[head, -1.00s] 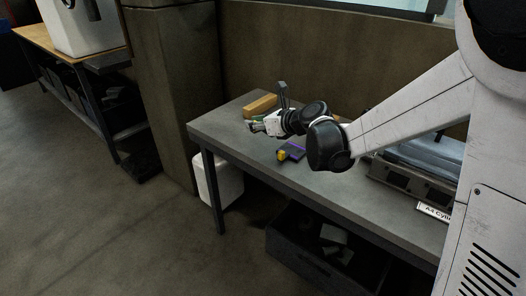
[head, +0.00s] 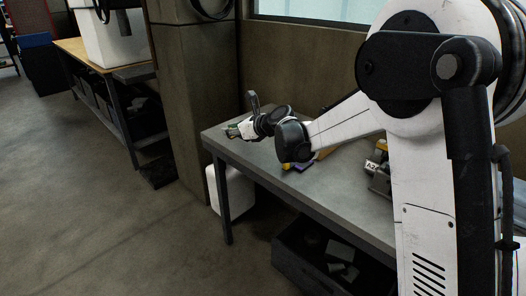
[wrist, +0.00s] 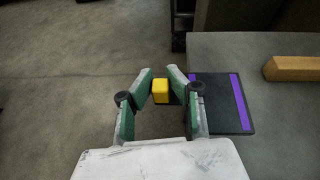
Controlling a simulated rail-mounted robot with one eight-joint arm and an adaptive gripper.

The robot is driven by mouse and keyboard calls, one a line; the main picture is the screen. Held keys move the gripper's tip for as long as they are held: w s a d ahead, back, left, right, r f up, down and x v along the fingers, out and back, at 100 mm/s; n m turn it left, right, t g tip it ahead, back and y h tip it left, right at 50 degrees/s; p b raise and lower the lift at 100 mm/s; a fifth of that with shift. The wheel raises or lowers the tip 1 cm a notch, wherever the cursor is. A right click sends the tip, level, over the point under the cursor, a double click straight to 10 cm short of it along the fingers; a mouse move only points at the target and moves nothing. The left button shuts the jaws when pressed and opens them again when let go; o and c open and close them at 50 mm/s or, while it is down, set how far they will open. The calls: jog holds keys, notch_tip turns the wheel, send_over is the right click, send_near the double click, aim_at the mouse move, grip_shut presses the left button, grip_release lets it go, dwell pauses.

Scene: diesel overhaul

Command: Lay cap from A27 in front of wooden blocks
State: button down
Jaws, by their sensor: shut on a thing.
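My gripper (head: 232,131) reaches over the left end of the grey workbench (head: 345,205). In the wrist view, its green fingers (wrist: 162,71) are nearly closed, with a small yellow block (wrist: 160,91), likely the cap, between their tips. The wrist view does not show its contact with the fingers clearly. The gripper appears over the bench's front edge, with floor behind the yellow block. A wooden block (wrist: 293,69) lies on the bench to the right in the wrist view.
A dark mat with purple stripes (wrist: 221,103) lies beside the bench edge. A small yellow thing (head: 287,166) shows by the mat in the head view. A part with an A27-like label stands farther right (head: 379,170). Bench surface between mat and wooden block is clear.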

jog(key=w+d+f+b, duration=0.1)
jog(key=w+d+f, duration=0.5)
jog(key=w+d, duration=0.1)
jog(key=shift+w+d+f+b, duration=0.15)
jog(key=shift+w+d+b, duration=0.1)
jog(key=shift+b, duration=0.15)
jog(key=shift+f+b, duration=0.5)
jog(key=shift+f, duration=1.5)
jog(key=shift+f, duration=0.1)
jog(key=c, duration=1.7)
grip_release()
